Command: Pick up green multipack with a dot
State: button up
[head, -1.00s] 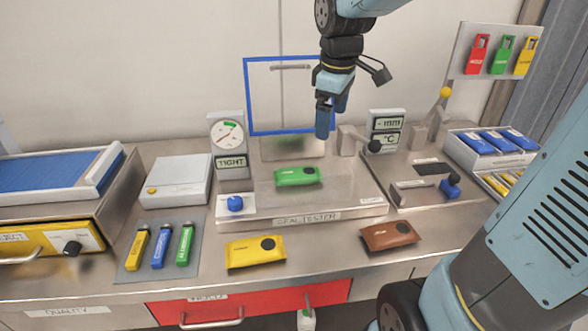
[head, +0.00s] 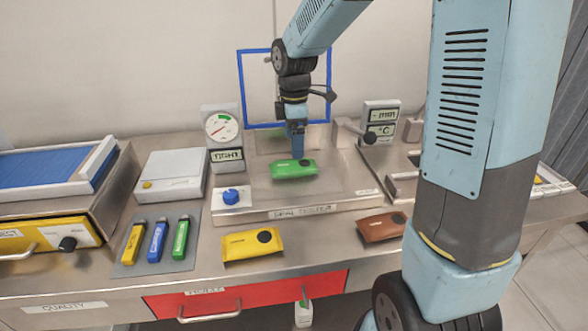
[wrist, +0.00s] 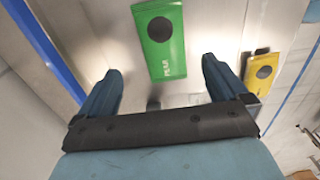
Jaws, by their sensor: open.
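The green multipack (head: 284,171) with a dark dot lies on the metal plate of the seal tester (head: 345,185). In the wrist view the green multipack (wrist: 160,48) shows its round dark dot and lies ahead of the finger gap, between the lines of the two fingers. My gripper (head: 297,152) hangs over the pack, pointing down, its fingers overlapping the pack's far edge in the head view. In the wrist view my gripper (wrist: 160,75) is open with nothing between its fingers. Whether the fingers touch the pack cannot be told.
A yellow pack (head: 245,246) and a brown pack (head: 380,228) lie on the counter in front. A blue knob (head: 231,195) and dial gauge (head: 222,128) stand left of the plate. A blue frame (head: 243,85) rises behind. My arm hides the counter's right part.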

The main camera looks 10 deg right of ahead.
aim_at(294, 164)
jog(key=shift+s+a+f, duration=0.1)
jog(key=shift+s+f, duration=0.05)
jog(key=shift+f, duration=1.8)
jog(key=shift+s+f, duration=0.1)
jog(key=shift+f, duration=1.85)
jog(key=shift+c, duration=0.5)
jog(key=shift+r, duration=0.1)
jog(key=c, duration=1.2)
